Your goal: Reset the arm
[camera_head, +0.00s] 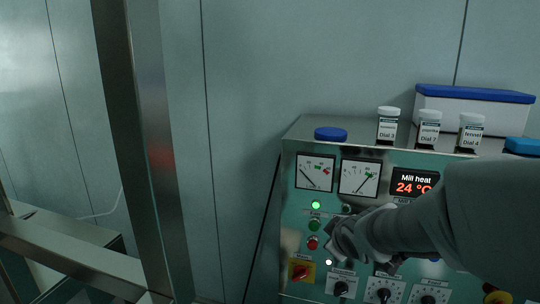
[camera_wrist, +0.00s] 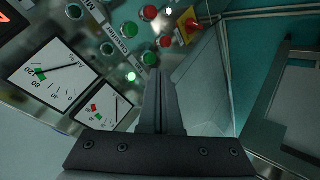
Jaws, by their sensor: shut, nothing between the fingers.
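My arm reaches in from the right in the head view, with my gripper (camera_head: 338,241) in front of the lower middle of a green control panel (camera_head: 292,222). The fingers are partly hidden there. In the wrist view my gripper (camera_wrist: 157,76) is shut, its two fingers side by side with nothing between them. The fingertips point towards the panel, near a green button (camera_wrist: 149,58) and a red button (camera_wrist: 165,41). I cannot tell whether they touch the panel. In the head view a green button (camera_head: 314,225) and a red button (camera_head: 313,243) show just left of my gripper.
Two dial gauges (camera_head: 315,172) and a red-lit display (camera_head: 414,183) reading 24 °C are on the panel. Labelled jars (camera_head: 388,128), a blue lid (camera_head: 330,134) and a blue-lidded box (camera_head: 475,108) stand on top. A metal post (camera_head: 150,150) rises at left.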

